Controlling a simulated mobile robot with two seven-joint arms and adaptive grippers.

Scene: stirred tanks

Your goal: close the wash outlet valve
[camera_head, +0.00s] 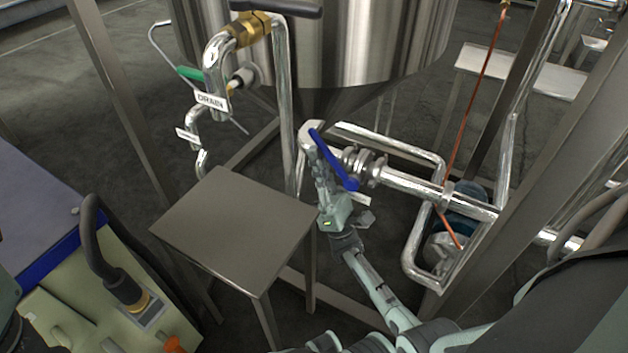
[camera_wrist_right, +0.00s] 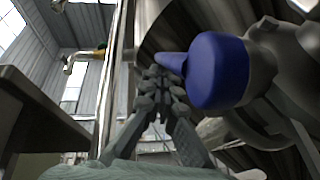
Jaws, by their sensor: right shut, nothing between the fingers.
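A blue lever handle (camera_head: 333,160) sits on a steel pipe valve (camera_head: 362,165) below the tank. The handle slants from upper left to lower right, at an angle to the pipe. A small tag (camera_head: 359,200) hangs by it, but I cannot read it. My right gripper (camera_head: 324,172) is shut and empty, just left of the handle. In the right wrist view the closed fingers (camera_wrist_right: 163,82) are right beside the blue handle end (camera_wrist_right: 218,70); I cannot tell whether they touch it. My left gripper is not in view.
A small steel table (camera_head: 235,225) stands left of my right gripper. A copper tube (camera_head: 476,110), steel pipes (camera_head: 425,240) and frame posts (camera_head: 545,190) crowd the right.

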